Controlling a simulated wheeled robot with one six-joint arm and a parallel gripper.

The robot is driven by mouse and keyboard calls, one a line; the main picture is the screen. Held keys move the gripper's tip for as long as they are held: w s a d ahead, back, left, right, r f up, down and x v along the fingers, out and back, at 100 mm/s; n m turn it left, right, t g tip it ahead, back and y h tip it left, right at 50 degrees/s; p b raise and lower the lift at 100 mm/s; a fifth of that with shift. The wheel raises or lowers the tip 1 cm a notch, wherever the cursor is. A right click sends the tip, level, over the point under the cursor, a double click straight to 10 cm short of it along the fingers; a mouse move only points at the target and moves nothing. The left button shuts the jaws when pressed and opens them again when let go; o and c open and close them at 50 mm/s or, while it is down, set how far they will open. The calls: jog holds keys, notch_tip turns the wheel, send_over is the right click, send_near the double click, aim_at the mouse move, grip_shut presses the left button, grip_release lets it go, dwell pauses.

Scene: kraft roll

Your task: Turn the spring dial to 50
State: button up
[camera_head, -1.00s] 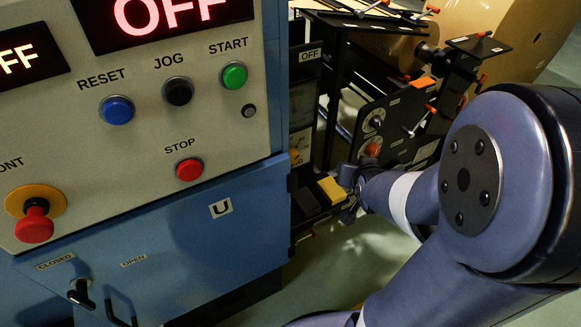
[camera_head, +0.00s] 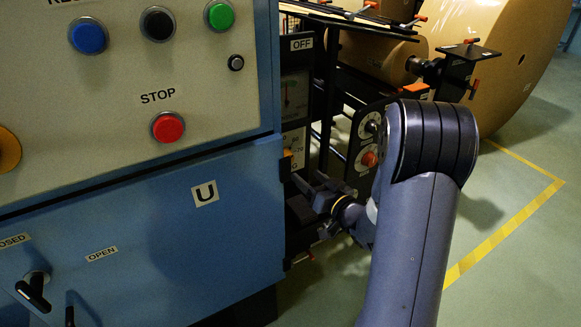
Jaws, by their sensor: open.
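Two round dials sit on a black panel behind the blue cabinet's right edge: an upper dial (camera_head: 371,124) with a dark knob and a lower dial (camera_head: 368,159) with a red-orange knob. I cannot read their numbers or tell which is the spring dial. A scale plate (camera_head: 294,143) with an orange pointer stands further left, under a gauge (camera_head: 294,97). My gripper (camera_head: 309,183) is open and empty, its fingers pointing up and left, below the scale plate and left of the lower dial. It appears apart from both dials. My arm covers the panel's right part.
The blue cabinet (camera_head: 140,235) fills the left, with a red STOP button (camera_head: 168,127) and a lever (camera_head: 35,288). Large kraft rolls (camera_head: 520,75) stand behind at right. Floor with a yellow line (camera_head: 505,232) is clear at right.

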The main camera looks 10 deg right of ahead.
aim_at(289, 160)
jog(key=b+x, duration=0.1)
jog(key=x, duration=0.7)
jog(key=shift+w+a, duration=0.15)
jog(key=shift+w, duration=0.2)
jog(key=shift+c, duration=0.4)
jog(key=c, duration=0.9)
